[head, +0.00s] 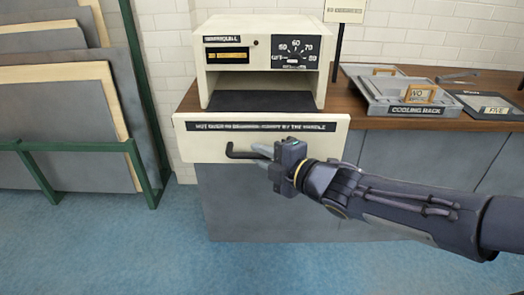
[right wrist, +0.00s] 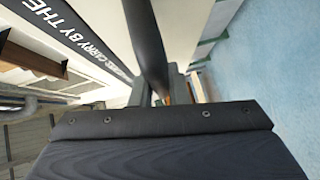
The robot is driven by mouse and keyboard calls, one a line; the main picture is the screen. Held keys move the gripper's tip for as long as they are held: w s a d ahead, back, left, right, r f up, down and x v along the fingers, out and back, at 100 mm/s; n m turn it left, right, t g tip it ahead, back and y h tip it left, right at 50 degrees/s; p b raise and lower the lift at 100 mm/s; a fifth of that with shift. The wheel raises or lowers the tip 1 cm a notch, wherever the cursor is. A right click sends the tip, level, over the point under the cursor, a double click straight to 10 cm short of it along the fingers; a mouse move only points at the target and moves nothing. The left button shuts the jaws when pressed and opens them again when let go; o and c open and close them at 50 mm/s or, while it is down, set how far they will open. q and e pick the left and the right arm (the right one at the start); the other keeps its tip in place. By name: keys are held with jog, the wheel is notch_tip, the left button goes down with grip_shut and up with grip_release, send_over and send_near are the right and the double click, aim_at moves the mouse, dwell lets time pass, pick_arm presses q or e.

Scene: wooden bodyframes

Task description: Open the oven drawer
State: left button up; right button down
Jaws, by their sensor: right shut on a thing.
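The oven drawer has a cream front (head: 205,151) below the counter edge, with a black label strip along its top. It looks closed or nearly so; I see no clear gap. Its black bar handle (head: 238,153) sticks out at the middle of the front. My right gripper (head: 262,154) is shut on the right part of this handle. In the right wrist view the dark handle bar (right wrist: 146,40) runs down between the fingers, and the labelled drawer front (right wrist: 95,62) is on the left. My left gripper is not in view.
A cream oven (head: 222,82) with a dial panel stands on the wooden counter (head: 345,103) above the drawer. A grey cooling rack (head: 385,108) lies to the right. A green rack with boards (head: 130,150) stands at the left. The blue floor (head: 130,250) in front is clear.

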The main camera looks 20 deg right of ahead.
jog(key=shift+s+f, duration=0.1)
jog(key=shift+s, duration=0.2)
jog(key=c, duration=1.4)
grip_release()
jog(key=p+v, duration=0.3)
jog(key=v, duration=0.4)
jog(key=shift+s, duration=0.35)
jog(key=shift+d, duration=0.15)
